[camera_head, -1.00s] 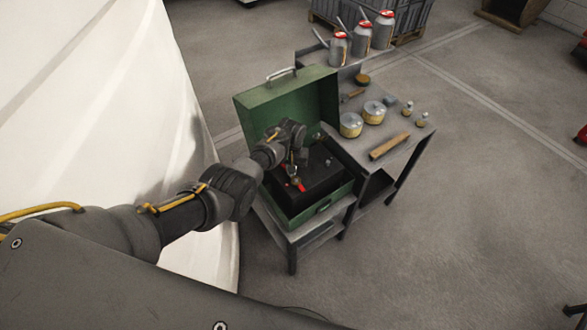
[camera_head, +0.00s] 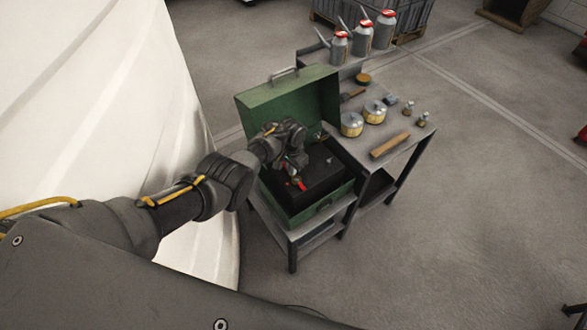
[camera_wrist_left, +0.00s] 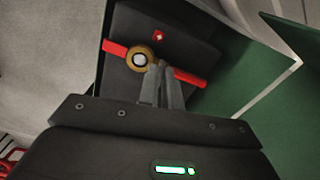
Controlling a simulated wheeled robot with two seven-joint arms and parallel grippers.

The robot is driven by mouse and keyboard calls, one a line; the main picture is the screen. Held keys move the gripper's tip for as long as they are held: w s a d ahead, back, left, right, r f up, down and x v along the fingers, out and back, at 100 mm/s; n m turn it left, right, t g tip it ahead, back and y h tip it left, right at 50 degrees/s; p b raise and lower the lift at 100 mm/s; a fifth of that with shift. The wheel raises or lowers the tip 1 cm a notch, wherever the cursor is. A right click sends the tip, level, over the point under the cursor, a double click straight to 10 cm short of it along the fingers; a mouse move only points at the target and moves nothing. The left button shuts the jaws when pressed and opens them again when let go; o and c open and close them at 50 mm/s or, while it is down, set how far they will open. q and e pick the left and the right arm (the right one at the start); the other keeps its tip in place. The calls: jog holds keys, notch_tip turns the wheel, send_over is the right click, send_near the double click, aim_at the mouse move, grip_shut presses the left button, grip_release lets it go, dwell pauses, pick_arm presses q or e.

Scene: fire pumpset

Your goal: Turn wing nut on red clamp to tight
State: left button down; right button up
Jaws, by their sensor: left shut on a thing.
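A red clamp bar (camera_wrist_left: 188,75) lies across a dark block inside the open green case; a bit of the red clamp also shows in the head view (camera_head: 301,186). A round brass-coloured wing nut (camera_wrist_left: 142,58) with a pale centre sits on the bar. My left gripper (camera_wrist_left: 162,68) reaches down over the clamp with its fingers close together, shut on the wing nut's right side. The fingers hide part of the nut and bar. In the head view the left gripper (camera_head: 297,177) is small and partly hidden by its wrist. My right gripper is not in view.
The green case (camera_head: 330,206) stands on a low grey table, its lid (camera_head: 315,95) raised behind my wrist. The adjoining table holds tins (camera_head: 351,125), a wooden block (camera_head: 390,146) and small bottles. Several red-capped cans (camera_head: 384,30) stand behind.

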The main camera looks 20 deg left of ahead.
pick_arm(q)
jog(key=shift+w+d+r, duration=0.1)
dwell(0.3)
jog(key=c, duration=1.6)
grip_release()
jog(key=shift+r+p, duration=1.2)
jog(key=shift+r, duration=4.1)
